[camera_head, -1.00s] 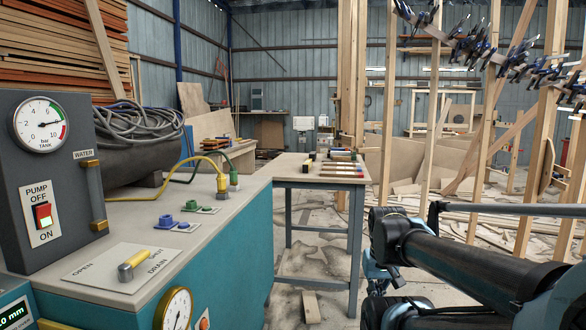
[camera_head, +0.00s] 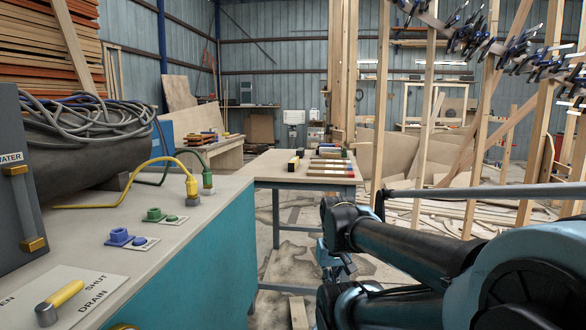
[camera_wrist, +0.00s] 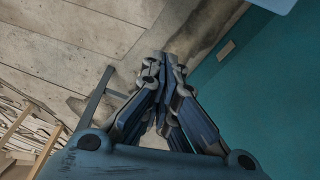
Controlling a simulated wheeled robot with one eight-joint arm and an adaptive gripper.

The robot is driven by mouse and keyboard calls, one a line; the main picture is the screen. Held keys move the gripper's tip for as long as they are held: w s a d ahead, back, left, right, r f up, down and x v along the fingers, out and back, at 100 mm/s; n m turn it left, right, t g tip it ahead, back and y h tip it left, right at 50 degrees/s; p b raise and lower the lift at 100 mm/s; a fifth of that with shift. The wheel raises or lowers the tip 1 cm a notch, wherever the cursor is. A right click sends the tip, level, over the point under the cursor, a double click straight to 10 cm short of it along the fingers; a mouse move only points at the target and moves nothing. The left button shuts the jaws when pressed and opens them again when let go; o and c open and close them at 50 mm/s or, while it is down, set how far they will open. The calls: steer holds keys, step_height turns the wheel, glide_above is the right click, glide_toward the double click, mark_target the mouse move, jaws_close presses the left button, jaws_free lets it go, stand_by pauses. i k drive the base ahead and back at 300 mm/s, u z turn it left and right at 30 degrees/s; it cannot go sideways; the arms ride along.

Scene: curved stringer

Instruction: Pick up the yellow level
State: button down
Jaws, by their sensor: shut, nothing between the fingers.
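Several bar-shaped items lie on the small table (camera_head: 265,172) ahead. One of them, short and dark with yellow on it (camera_head: 294,163), lies at the left of the group; I cannot tell whether it is the yellow level. Reddish bars (camera_head: 331,168) lie to its right. My gripper (camera_wrist: 163,65) shows in the wrist view with its fingers together and empty, pointing down over the concrete floor. In the head view my gripper is small and partly hidden by my arm, low in front of the table. No yellow level shows in the wrist view.
A teal bench (camera_head: 205,275) with a yellow-handled drain lever (camera_head: 62,297), a blue fitting (camera_head: 118,237) and a yellow hose (camera_head: 150,166) stands close on the left. Upright timber studs (camera_head: 424,120) stand on the right. Wood scraps lie on the floor.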

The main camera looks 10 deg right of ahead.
mark_target(294, 163)
steer(key=i, duration=1.25)
steer(key=z, duration=0.45)
